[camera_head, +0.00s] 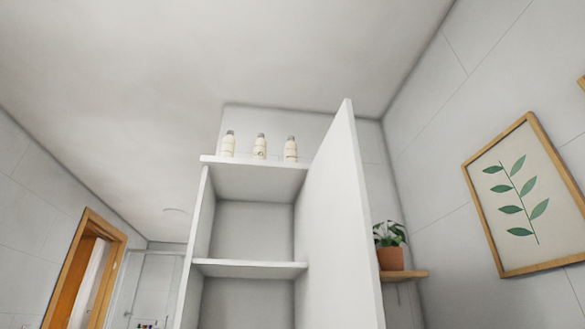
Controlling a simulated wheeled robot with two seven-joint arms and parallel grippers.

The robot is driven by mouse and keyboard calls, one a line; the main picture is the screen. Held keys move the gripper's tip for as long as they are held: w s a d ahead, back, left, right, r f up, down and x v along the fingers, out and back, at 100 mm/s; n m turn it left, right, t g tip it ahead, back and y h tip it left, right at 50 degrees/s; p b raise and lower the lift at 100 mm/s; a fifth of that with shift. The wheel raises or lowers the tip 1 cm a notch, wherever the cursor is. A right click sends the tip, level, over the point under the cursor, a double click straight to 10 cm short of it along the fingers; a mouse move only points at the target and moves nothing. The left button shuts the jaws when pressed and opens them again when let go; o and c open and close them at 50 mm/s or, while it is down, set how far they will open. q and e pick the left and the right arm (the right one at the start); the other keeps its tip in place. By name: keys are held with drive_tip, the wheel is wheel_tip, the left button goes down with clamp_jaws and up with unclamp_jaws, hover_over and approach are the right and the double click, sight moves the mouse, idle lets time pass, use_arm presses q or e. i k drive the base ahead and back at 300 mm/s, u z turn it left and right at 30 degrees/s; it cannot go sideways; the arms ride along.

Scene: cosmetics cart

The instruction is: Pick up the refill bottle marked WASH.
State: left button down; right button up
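Three small cream bottles with grey caps stand upright in a row on the top of a tall white cabinet. They are the left bottle (228,144), the middle bottle (260,147) and the right bottle (291,149). The middle one shows a small dark mark, but any lettering is too small to read, so I cannot tell which is marked WASH. Neither of my grippers is in view.
The white cabinet (254,180) has empty visible shelves, and its door (343,220) stands open on the right. A potted plant (390,258) sits on a wooden wall shelf (412,275). A framed leaf picture (520,205) hangs on the right wall. A wooden doorway (75,265) is at the left.

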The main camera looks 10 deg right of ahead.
sight(291, 147)
drive_tip(key=z, duration=1.25)
drive_tip(key=i, duration=0.8)
drive_tip(key=u, duration=1.25)
